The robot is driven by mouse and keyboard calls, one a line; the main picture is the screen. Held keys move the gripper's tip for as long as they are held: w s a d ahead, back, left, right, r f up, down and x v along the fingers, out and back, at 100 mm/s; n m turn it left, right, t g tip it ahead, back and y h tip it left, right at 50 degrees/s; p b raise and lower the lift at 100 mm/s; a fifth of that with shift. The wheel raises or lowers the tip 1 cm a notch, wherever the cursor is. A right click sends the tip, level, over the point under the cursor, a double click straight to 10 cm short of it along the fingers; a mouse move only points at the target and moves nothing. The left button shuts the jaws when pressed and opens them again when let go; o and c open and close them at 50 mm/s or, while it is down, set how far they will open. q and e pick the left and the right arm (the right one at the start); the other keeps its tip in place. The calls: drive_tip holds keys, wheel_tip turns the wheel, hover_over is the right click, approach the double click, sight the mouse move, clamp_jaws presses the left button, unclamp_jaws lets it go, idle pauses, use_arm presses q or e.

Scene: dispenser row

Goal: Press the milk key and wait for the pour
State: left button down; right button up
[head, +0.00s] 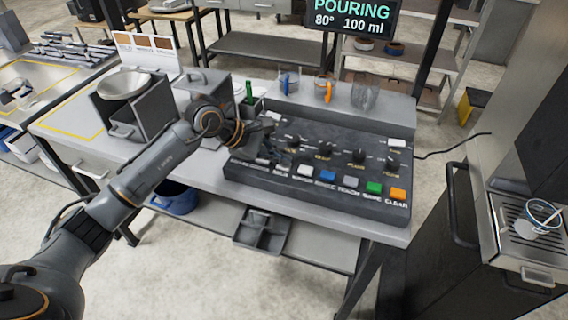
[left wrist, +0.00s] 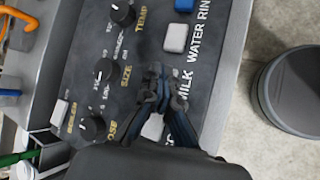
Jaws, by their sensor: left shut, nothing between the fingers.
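The black dispenser panel (head: 335,160) stands on the grey counter, with a row of coloured keys along its front. My left gripper (head: 277,154) reaches over its left part, fingers shut and empty. In the left wrist view the shut fingertips (left wrist: 158,84) lie over the key spot beside the MILK label (left wrist: 183,80). They hide the milk key, so I cannot tell whether it is pressed down. The white water key (left wrist: 175,38) is clear of the fingers. The display (head: 352,17) reads POURING, 80°, 100 ml. My right gripper is out of view.
Behind the panel, clear cups (head: 364,95) stand on a raised ledge. Several dials, including one black dial (left wrist: 105,68), stand up close to my fingers. Blue, green and orange (head: 397,194) keys lie further right.

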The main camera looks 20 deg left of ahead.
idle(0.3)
use_arm(q)
drive_tip(key=shift+r, duration=0.85)
drive_tip(key=shift+p, duration=0.3)
drive_tip(key=shift+r+p, duration=0.95)
drive_tip(key=shift+r, duration=1.6)
